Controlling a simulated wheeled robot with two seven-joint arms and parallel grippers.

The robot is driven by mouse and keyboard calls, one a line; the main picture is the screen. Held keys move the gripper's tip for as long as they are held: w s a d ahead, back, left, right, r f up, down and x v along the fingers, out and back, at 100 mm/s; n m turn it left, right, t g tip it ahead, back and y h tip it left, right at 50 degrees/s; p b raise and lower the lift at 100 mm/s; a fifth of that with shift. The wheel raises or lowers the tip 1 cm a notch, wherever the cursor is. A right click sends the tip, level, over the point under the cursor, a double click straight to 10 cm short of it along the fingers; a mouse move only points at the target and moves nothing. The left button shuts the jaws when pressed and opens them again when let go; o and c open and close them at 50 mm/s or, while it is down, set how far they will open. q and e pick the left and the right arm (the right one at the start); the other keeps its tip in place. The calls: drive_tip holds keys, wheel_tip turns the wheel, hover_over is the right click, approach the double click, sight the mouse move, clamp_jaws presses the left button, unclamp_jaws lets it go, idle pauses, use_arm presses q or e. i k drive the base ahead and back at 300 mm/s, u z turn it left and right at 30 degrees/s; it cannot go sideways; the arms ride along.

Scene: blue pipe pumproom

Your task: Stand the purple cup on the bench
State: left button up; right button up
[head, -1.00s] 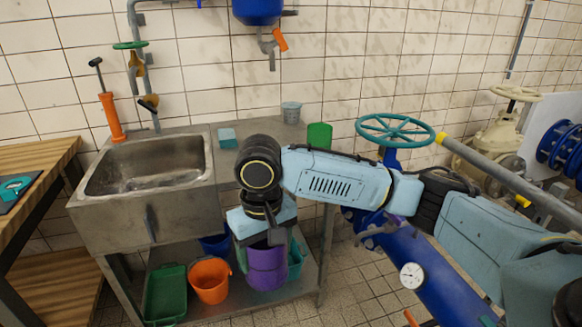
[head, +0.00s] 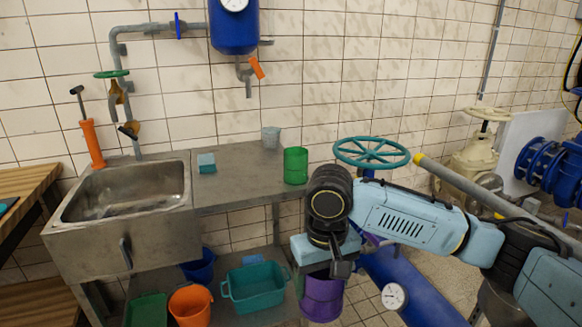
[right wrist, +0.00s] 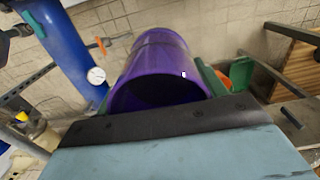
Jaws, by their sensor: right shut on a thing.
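The purple cup (head: 322,299) hangs below my right gripper (head: 324,283), to the right of the bench's lower shelf and lower than the bench top. In the right wrist view the cup (right wrist: 160,65) shows its dark open mouth towards the camera, with green fingers close on both sides. My right gripper is shut on it; my wrist hides the cup's upper part in the head view. The grey metal bench (head: 240,178) has a sink at its left and a flat top at its right. My left gripper is not in view.
A green cup (head: 295,166), a grey cup (head: 271,138) and a teal block (head: 206,163) stand on the bench top. Bare top lies between them and at the front. A teal wheel valve (head: 371,152) and blue pipe (head: 420,290) are at the right. A teal crate (head: 256,287) sits below.

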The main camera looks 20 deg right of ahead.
sight(259, 177)
drive_tip(key=z, duration=0.2)
drive_tip(key=i, duration=0.95)
drive_tip(key=u, duration=0.15)
